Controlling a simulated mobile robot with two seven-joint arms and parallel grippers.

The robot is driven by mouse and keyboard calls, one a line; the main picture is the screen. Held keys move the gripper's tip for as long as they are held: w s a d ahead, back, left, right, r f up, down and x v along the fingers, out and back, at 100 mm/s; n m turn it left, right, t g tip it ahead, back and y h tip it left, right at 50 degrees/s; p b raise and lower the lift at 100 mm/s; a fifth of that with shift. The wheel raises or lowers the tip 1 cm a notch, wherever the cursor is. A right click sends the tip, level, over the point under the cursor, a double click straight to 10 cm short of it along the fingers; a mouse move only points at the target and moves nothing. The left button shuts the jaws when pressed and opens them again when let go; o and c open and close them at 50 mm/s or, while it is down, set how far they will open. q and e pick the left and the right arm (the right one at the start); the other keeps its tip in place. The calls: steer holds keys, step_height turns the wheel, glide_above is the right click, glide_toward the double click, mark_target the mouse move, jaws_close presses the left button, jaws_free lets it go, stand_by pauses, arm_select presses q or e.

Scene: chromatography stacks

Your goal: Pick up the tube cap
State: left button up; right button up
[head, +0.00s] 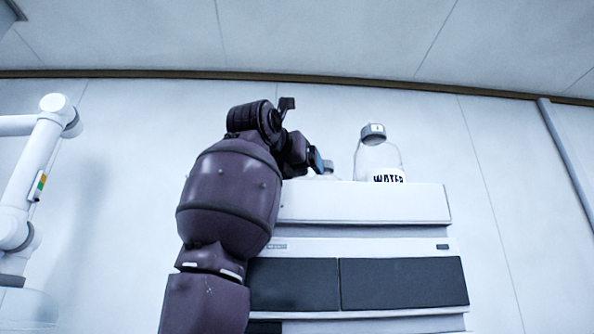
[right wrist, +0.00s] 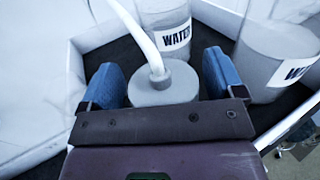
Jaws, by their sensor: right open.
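The tube cap (right wrist: 163,88) is a grey round cap with a white tube (right wrist: 140,35) rising from its top and curving up left. In the right wrist view it lies between the two blue fingers of my right gripper (right wrist: 163,80), one on each side. The fingers are apart, with a visible gap to the cap on the right; contact on the left cannot be told. In the head view my right gripper (head: 318,160) is largely hidden by its own arm, at the top of the white stack. My left gripper is not in view.
A bottle labelled WATER (head: 379,160) stands on the white instrument stack (head: 365,204). The right wrist view shows two WATER bottles, one behind the cap (right wrist: 165,18) and one at right (right wrist: 275,55), in a dark-floored tray. A white jointed arm (head: 38,165) stands at left.

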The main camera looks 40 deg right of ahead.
steer(key=shift+s+a+r, duration=0.15)
steer(key=shift+s+a, duration=0.15)
steer(key=shift+s, duration=0.05)
steer(key=shift+s+a, duration=0.15)
steer(key=shift+c, duration=1.3)
steer(key=c, duration=0.5)
steer(key=shift+c, duration=1.4)
